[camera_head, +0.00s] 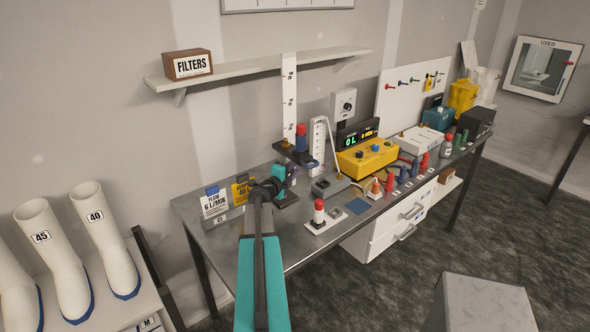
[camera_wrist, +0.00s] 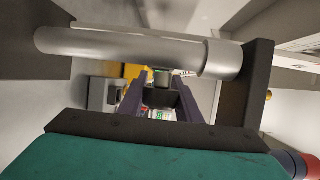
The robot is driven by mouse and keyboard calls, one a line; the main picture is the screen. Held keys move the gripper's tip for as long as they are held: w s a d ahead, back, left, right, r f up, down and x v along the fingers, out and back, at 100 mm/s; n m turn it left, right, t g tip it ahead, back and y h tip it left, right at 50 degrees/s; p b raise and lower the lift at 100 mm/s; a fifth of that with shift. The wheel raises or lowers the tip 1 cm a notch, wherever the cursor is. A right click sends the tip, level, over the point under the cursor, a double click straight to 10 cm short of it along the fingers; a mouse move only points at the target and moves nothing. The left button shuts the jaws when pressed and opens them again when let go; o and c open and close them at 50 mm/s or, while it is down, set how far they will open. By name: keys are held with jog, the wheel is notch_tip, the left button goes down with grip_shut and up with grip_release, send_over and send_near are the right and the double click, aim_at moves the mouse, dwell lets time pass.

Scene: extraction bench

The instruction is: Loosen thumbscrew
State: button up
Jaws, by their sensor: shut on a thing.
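My gripper (camera_head: 287,175) is at the left part of the bench, just below and in front of the black carriage (camera_head: 296,156) on the upright white scale (camera_head: 289,105). In the wrist view its two purple fingers (camera_wrist: 160,98) are closed in on a small dark piece (camera_wrist: 161,77), which I take to be the thumbscrew. The thumbscrew is mostly hidden by the fingers, and the head view does not show it clearly. How far it is turned cannot be told. A red-topped dark item (camera_head: 301,138) stands on the carriage.
Flow cards (camera_head: 214,203) stand left of my gripper. A yellow unit (camera_head: 367,158) with a display is farther right. A shelf (camera_head: 255,67) with a FILTERS box (camera_head: 187,65) is above.

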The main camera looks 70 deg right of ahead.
jog(key=shift+b, duration=0.4)
jog(key=h+b, duration=0.1)
jog(key=b, duration=0.5)
jog(key=shift+w+d+r+n+h, duration=0.1)
jog(key=shift+d+r+n+h, duration=0.05)
jog(key=shift+n+h, duration=0.25)
jog(key=h+b, duration=0.1)
jog(key=b, duration=0.5)
jog(key=r+n+h+b, duration=0.1)
jog(key=h+b, duration=0.1)
jog(key=b, duration=0.4)
jog(key=shift+r+n, duration=0.15)
jog(key=shift+n, duration=0.15)
jog(key=shift+w+r+n+h+b, duration=0.1)
jog(key=shift+r+n+h+b, duration=0.25)
jog(key=shift+b, duration=0.95)
jog(key=o, duration=1.1)
jog(key=shift+c, duration=0.2)
jog(key=shift+a+f, duration=0.1)
jog(key=shift+a, duration=0.1)
